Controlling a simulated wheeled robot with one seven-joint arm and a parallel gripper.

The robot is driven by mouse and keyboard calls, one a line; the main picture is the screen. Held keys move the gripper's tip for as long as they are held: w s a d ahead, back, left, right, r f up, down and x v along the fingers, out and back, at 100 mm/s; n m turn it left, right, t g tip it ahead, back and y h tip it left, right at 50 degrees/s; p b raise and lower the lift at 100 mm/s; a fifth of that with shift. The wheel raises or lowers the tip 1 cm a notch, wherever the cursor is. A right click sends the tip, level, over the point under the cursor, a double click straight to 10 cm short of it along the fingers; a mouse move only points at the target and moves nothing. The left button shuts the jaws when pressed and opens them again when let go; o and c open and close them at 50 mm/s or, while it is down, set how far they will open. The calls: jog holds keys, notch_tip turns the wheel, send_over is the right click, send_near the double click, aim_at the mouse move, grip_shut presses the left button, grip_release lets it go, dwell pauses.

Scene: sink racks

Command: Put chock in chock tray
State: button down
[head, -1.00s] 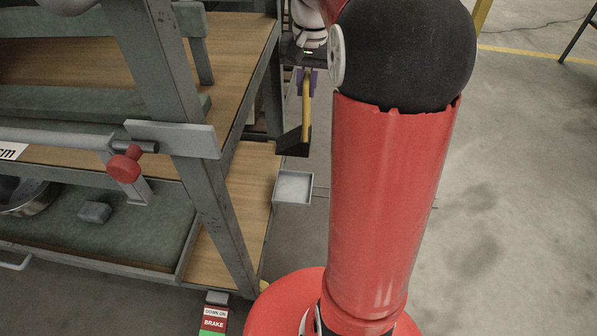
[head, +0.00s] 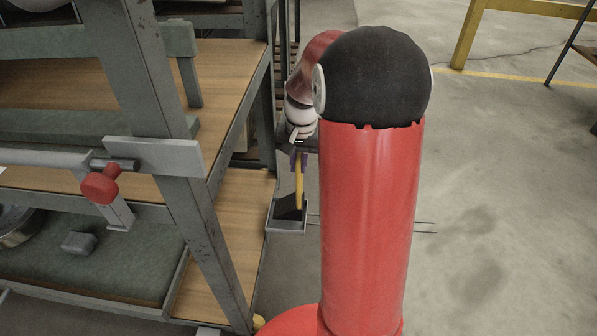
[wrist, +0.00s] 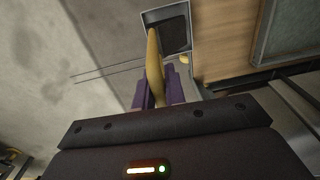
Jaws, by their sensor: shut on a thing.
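The chock is a black wedge (head: 289,209) with a long yellow handle (head: 299,184). My gripper (head: 299,161), with purple fingers, is shut on the handle near its top, with the wedge hanging below. The chock tray (head: 286,229) is a small grey open box on the side of the rack. The wedge appears within the tray's outline; I cannot tell if it touches the floor of the tray. In the wrist view, the dark wedge (wrist: 176,37) shows inside the tray rim (wrist: 152,17), with the handle (wrist: 154,70) running back between my fingers (wrist: 157,92).
The rack's grey post (head: 200,205) and wooden shelf (head: 232,225) stand close to the left of the tray. Two thin rods (head: 425,222) extend right from the tray area. A red-knobbed clamp (head: 100,187) is on the rack. Open floor (head: 490,200) lies to the right.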

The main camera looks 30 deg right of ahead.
jog(key=shift+f, duration=1.3)
jog(key=c, duration=1.5)
grip_release()
jog(key=shift+o, duration=0.2)
jog(key=r+p, duration=0.1)
jog(key=r, duration=0.5)
jog(key=r+p, duration=0.1)
jog(key=r, duration=0.5)
jog(key=shift+s+d, duration=0.15)
jog(key=shift+s, duration=0.05)
jog(key=s+a+r+n+t, duration=0.2)
jog(key=s+a+n, duration=0.1)
jog(key=s+a, duration=0.4)
jog(key=s+a+r+n+t, duration=0.2)
jog(key=s+a, duration=0.5)
jog(key=s, duration=0.5)
jog(key=shift+s+r+n+t+h, duration=0.2)
jog(key=shift+s+n+t+h, duration=0.15)
jog(key=shift+n+t, duration=0.4)
